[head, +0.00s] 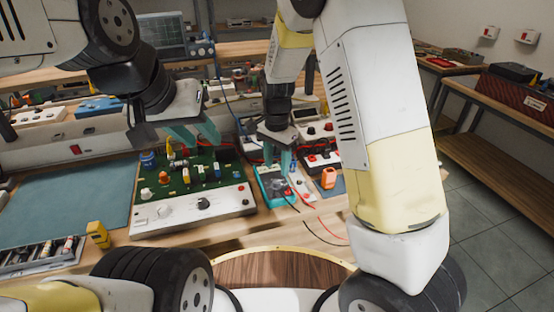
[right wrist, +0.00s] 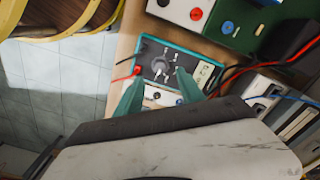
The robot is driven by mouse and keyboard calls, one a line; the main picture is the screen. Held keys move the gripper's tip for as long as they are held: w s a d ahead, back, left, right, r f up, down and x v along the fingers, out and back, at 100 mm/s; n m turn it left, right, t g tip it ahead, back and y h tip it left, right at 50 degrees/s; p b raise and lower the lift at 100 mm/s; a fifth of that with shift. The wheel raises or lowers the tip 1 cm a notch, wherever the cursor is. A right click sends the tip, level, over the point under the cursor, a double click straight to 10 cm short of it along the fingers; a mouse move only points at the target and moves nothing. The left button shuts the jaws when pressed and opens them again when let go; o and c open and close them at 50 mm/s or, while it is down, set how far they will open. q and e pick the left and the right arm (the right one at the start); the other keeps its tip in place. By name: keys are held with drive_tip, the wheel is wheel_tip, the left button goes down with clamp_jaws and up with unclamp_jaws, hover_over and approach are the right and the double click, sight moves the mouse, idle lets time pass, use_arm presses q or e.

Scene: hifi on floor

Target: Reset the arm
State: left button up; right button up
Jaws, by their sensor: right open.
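My right gripper (head: 276,166) has teal fingers and points down just above a teal-edged multimeter (head: 270,190) on the workbench. In the right wrist view its fingers (right wrist: 158,92) are spread apart, with the multimeter (right wrist: 160,65) showing beyond and between them. I cannot tell whether they touch it. My left gripper (head: 194,134) has teal fingers that look apart, over the back of the green circuit board (head: 205,168). Nothing shows held in it, though small parts behind partly confuse the view.
The board's white front panel (head: 192,210) with knobs is left of the multimeter. Red and black leads run over the bench edge. An orange part (head: 329,178) lies to the right, a yellow one (head: 98,234) at front left. A blue mat (head: 65,205) lies clear at left.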

drive_tip(key=shift+r, duration=0.95)
drive_tip(key=shift+d+r, duration=0.15)
drive_tip(key=shift+r, duration=0.15)
drive_tip(key=s+d+r+n+t+y, duration=0.1)
drive_tip(key=s+d+r+n, duration=0.1)
drive_tip(key=s+d+r, duration=0.35)
drive_tip(key=s+d+r+n+t+y, duration=0.2)
drive_tip(key=s+d+r, duration=0.1)
drive_tip(key=r, duration=0.6)
drive_tip(key=s+d+r+n+t, duration=0.1)
drive_tip(key=s+d+r+n, duration=0.1)
drive_tip(key=s, duration=0.3)
drive_tip(key=s+d+r+n+t, duration=0.2)
drive_tip(key=s+d+r, duration=0.1)
drive_tip(key=s, duration=0.3)
drive_tip(key=shift+s+d+h, duration=0.25)
drive_tip(key=shift+d+h, duration=0.1)
drive_tip(key=shift+h, duration=0.05)
